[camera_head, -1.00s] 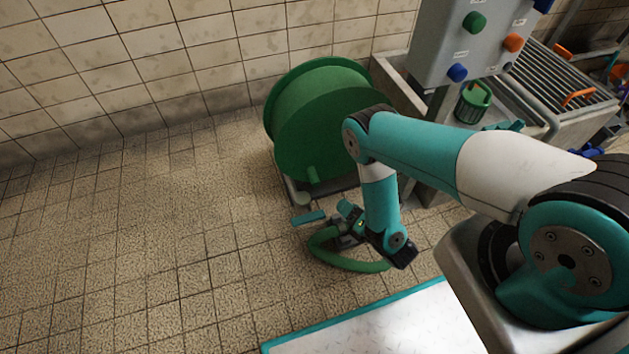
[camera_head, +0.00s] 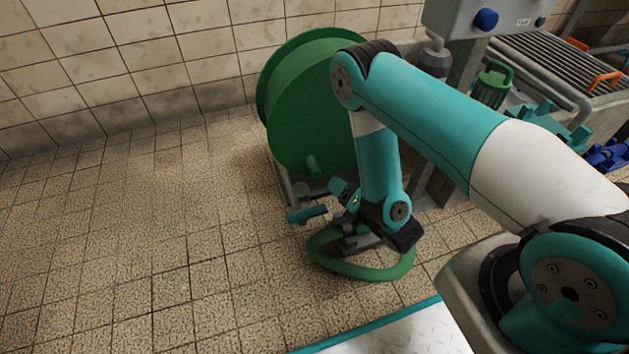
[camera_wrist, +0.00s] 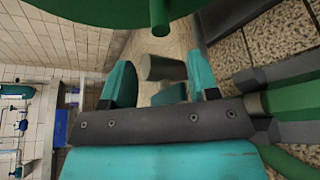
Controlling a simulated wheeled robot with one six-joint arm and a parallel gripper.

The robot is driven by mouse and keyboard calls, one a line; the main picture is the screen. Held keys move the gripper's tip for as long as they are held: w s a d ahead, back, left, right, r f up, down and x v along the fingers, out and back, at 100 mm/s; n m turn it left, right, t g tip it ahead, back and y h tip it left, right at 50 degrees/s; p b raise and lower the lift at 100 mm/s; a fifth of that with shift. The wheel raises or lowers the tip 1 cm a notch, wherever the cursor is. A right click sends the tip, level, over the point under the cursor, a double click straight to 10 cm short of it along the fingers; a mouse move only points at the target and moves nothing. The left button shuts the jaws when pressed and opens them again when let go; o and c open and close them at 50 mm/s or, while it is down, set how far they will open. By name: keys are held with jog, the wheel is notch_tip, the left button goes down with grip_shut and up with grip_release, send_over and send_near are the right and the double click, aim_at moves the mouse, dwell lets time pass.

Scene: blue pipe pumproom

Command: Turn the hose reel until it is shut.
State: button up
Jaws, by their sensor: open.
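The green hose reel (camera_head: 300,115) stands on the floor against the tiled wall, partly behind my arm. A short green handle (camera_head: 313,166) sticks out low on its face. The handle shows at the top of the wrist view (camera_wrist: 159,17), beyond my fingers. My gripper (camera_head: 320,200) is open, just below and in front of the handle, and apart from it. Its two teal fingers stand wide apart in the wrist view (camera_wrist: 160,80). A grey cylinder (camera_wrist: 165,68) shows in the gap between them; I cannot tell how far beyond them it is.
A green hose loop (camera_head: 360,272) lies around below my gripper. A grey panel box (camera_head: 480,15) with a blue knob stands at right, near a green basket (camera_head: 491,85) and a metal grate (camera_head: 550,65). The tiled floor (camera_head: 130,240) at left is clear.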

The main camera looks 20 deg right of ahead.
aim_at(319, 174)
jog(key=b+x, duration=0.3)
jog(key=x, duration=0.7)
jog(key=shift+w+a+b, duration=0.1)
jog(key=shift+a+b, duration=0.05)
jog(key=shift+b, duration=0.25)
jog(key=shift+w+a+f, duration=0.1)
jog(key=shift+w+a, duration=0.05)
jog(key=shift+w, duration=0.55)
grip_shut()
